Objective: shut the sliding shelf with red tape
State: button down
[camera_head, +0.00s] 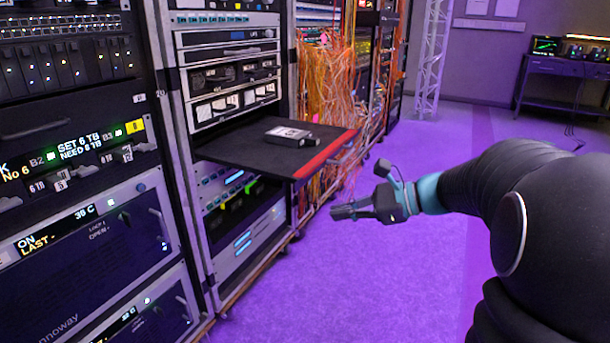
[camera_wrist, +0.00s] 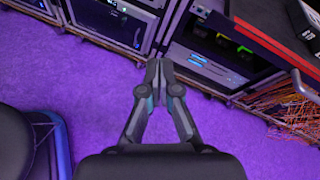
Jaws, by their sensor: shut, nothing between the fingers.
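The sliding shelf (camera_head: 235,147) is a flat black tray standing out from the middle rack. Red tape (camera_head: 325,154) runs along its front edge. A small black and grey device (camera_head: 291,137) lies on the shelf. My gripper (camera_head: 333,212) is shut and empty, in front of and lower than the shelf's taped edge, apart from it. In the wrist view my gripper (camera_wrist: 158,66) points at the lower rack fronts. The shelf (camera_wrist: 258,14) shows there at the upper right, with its red tape (camera_wrist: 277,47) along the edge.
Orange cables (camera_head: 325,80) hang thickly beside the shelf at the rack behind, and more spill near the floor in the wrist view (camera_wrist: 290,110). A black rack (camera_head: 80,180) stands close at left. Purple floor (camera_head: 330,290) is clear before the racks. A desk (camera_head: 570,75) stands far right.

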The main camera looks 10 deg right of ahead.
jog(key=w+d+m+t+y, duration=0.2)
jog(key=w+d+m+t, duration=0.35)
jog(key=w+d, duration=0.35)
jog(key=b, duration=0.2)
send_near(313, 170)
jog(key=shift+m+g, duration=0.25)
jog(key=shift+m, duration=0.1)
jog(key=x, duration=0.7)
jog(key=shift+w+r, duration=0.1)
jog(key=shift+w, duration=0.05)
